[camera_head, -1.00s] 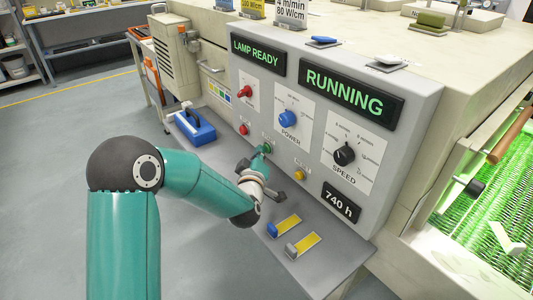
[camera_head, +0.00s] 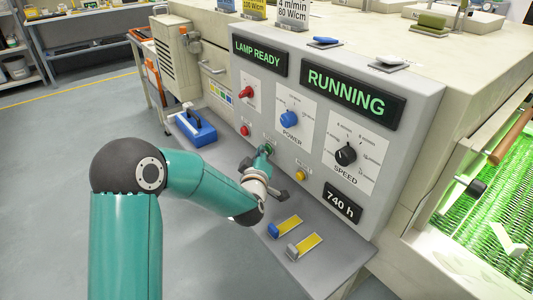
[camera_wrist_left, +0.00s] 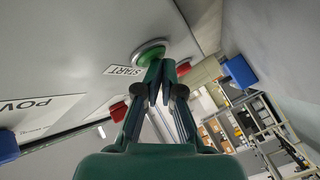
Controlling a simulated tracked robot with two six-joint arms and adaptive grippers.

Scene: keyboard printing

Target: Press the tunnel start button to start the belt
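The green start button (camera_head: 268,149) is on the front of the grey control panel, above the small shelf. In the left wrist view the green button (camera_wrist_left: 149,53) sits in a pale ring beside a START label. My left gripper (camera_head: 264,155) is at the button, its fingers together and empty. In the wrist view its fingertips (camera_wrist_left: 160,72) are just in front of the button's edge and overlap it; I cannot tell whether they touch. The panel's large display (camera_head: 346,94) reads RUNNING in green. My right gripper is not in view.
A red button (camera_head: 245,130), a red switch (camera_head: 246,92), a blue power knob (camera_head: 289,119), a black speed knob (camera_head: 345,155) and a yellow button (camera_head: 300,175) are nearby on the panel. Below, a shelf (camera_head: 339,262) holds two yellow-marked items. A green-lit mesh belt (camera_head: 490,240) lies right.

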